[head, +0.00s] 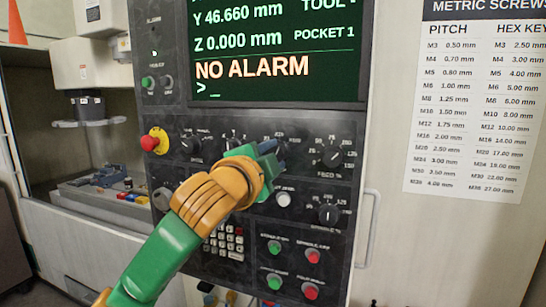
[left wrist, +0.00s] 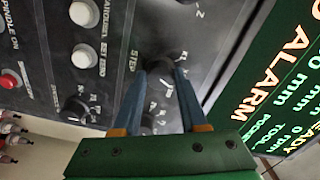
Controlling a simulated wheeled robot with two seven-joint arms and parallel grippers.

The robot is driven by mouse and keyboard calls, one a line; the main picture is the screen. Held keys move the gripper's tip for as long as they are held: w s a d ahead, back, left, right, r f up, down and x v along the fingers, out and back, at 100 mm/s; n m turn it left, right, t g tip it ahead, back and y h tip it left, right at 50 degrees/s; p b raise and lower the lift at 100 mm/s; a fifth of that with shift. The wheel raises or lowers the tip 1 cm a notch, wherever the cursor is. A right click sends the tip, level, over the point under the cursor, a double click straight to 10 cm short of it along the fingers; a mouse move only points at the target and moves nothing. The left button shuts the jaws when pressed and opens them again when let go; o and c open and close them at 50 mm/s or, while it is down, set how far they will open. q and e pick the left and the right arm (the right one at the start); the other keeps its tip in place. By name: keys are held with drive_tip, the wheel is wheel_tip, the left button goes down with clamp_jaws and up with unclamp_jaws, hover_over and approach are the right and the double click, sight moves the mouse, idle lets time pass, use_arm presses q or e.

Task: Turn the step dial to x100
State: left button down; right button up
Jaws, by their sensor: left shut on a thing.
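The step dial (left wrist: 158,62) is a dark round knob on the black control panel, beside the printed word STEP in the left wrist view. My left gripper (left wrist: 162,76) is shut on it, with one blue finger on each side. In the head view my left gripper (head: 272,152) reaches the panel from the lower left and covers the step dial. The dial's pointer and its setting cannot be read.
The feed dial (head: 332,155) sits to the right and another dial (head: 328,213) below it. A white button (head: 283,199) is just below my gripper. A red emergency knob (head: 150,142) is at the left. The screen (head: 280,50) above reads NO ALARM.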

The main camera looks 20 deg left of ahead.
use_arm(q)
drive_tip(key=shift+m, duration=1.9)
drive_tip(key=c, duration=0.7)
unclamp_jaws()
drive_tip(key=shift+o, duration=1.3)
drive_tip(key=shift+w+a, duration=0.1)
drive_tip(key=s+b, duration=0.4)
drive_tip(key=s, duration=0.3)
